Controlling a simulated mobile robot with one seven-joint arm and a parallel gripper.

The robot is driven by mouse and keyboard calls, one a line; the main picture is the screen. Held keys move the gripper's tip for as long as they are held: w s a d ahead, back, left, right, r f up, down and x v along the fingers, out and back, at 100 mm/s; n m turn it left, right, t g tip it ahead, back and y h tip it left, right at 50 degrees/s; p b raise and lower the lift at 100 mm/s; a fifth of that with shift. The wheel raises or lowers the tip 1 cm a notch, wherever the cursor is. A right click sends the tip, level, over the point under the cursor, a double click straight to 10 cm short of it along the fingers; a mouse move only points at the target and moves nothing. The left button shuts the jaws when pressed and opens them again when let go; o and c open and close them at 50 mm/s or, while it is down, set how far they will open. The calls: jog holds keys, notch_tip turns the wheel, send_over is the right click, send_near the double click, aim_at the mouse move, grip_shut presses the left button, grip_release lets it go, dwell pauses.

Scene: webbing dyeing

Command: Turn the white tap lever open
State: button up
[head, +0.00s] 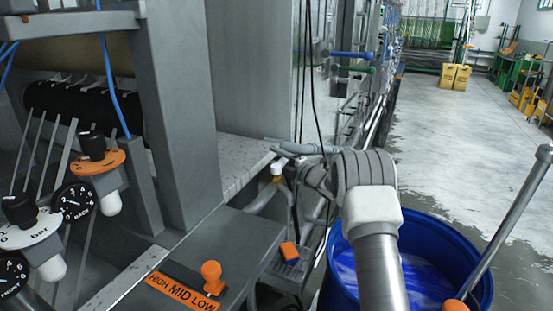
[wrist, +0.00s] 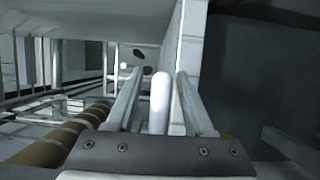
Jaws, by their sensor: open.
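In the wrist view, the white tap lever (wrist: 160,102) is a rounded white bar standing between the two fingers of my gripper (wrist: 159,74). The fingers are open, one on each side of it, with a narrow gap visible to the left finger; whether the right finger touches it I cannot tell. In the head view, a small white piece with a brass-coloured part (head: 277,169) shows under the machine's ledge, just left of my wrist. My arm partly hides that area, and the fingers are hard to make out there.
A blue barrel (head: 329,268) with liquid stands below my arm, a metal rod (head: 512,222) leaning over it. At left are an orange knob (head: 211,273), pressure gauges (head: 75,202) and a grey machine post (head: 180,110). Open floor (head: 440,125) lies at the right.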

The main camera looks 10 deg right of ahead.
grip_shut()
dwell(1.4)
